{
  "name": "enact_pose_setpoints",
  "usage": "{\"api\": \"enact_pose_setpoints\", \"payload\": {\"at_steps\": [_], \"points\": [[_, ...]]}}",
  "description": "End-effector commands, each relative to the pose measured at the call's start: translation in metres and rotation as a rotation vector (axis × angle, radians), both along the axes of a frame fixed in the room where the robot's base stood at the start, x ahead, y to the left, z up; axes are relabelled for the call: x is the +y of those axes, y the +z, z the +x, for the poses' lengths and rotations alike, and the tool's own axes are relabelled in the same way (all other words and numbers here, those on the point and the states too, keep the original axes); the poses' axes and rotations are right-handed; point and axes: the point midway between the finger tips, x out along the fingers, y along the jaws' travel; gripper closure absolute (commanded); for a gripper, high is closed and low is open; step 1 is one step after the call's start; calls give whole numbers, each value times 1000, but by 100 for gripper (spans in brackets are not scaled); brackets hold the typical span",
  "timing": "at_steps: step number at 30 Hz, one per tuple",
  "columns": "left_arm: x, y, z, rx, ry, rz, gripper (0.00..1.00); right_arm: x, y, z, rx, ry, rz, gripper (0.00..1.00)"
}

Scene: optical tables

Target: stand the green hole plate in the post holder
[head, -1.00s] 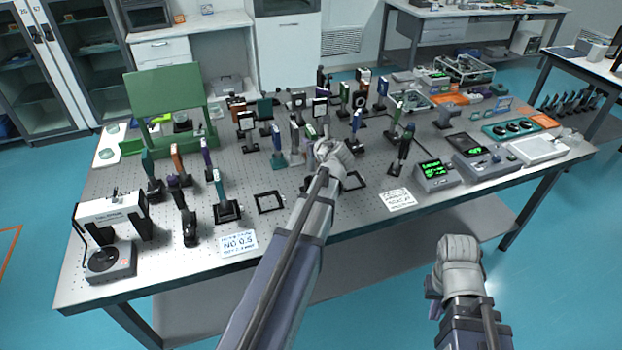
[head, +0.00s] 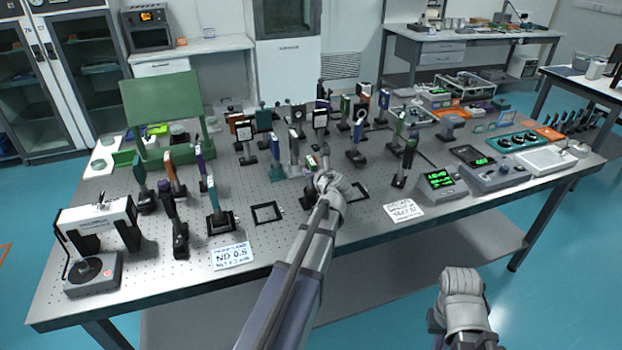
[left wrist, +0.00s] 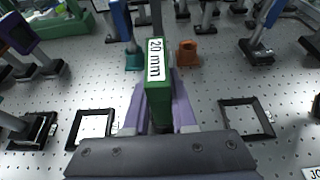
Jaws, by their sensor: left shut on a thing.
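My left gripper (head: 326,182) is over the middle of the optical table. In the left wrist view its purple fingers (left wrist: 160,100) are shut on a green plate (left wrist: 160,85) with a white "20 mm" label on its top edge. The plate's lower part is hidden between the fingers, and its hole does not show. Past the plate stands a small orange block-like holder (left wrist: 188,54); I cannot tell whether it is the post holder. My right gripper (head: 462,285) hangs off the table's front edge; its fingers do not show clearly.
Black square frames lie flat on the perforated table (head: 330,232), one left (left wrist: 90,127) and one right (left wrist: 246,118) of the plate. Several post-mounted optics crowd behind and to the left. A white "ND 0.5" card (head: 233,256) lies near the front edge.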

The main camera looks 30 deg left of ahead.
Motion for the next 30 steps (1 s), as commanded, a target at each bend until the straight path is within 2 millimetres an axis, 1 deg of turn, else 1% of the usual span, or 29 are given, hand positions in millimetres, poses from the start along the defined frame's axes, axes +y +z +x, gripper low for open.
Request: {"api": "enact_pose_setpoints", "payload": {"at_steps": [1, 7, 12, 13, 20, 27, 30], "points": [[0, -2, 0, -1, 0, 1, 100, 0, -2, 0, 0, 0, 0, 100], [0, 0, 0, -1, 0, 1, 100, 0, 0, 0, 0, 0, 0, 100], [0, -6, 0, -1, 0, 1, 100, 0, -6, 0, 0, 0, 0, 100], [0, -4, 0, 0, 0, 0, 72, 0, -4, 0, 0, 0, 0, 100], [0, -4, 0, 0, 0, 0, 46, 0, -4, 0, 0, 0, 0, 100], [0, -3, 0, 0, 0, 0, 45, 0, -3, 0, 0, 0, 0, 100], [0, 2, 0, 0, 0, 0, 45, 0, 2, 0, 0, 0, 0, 100]]}}
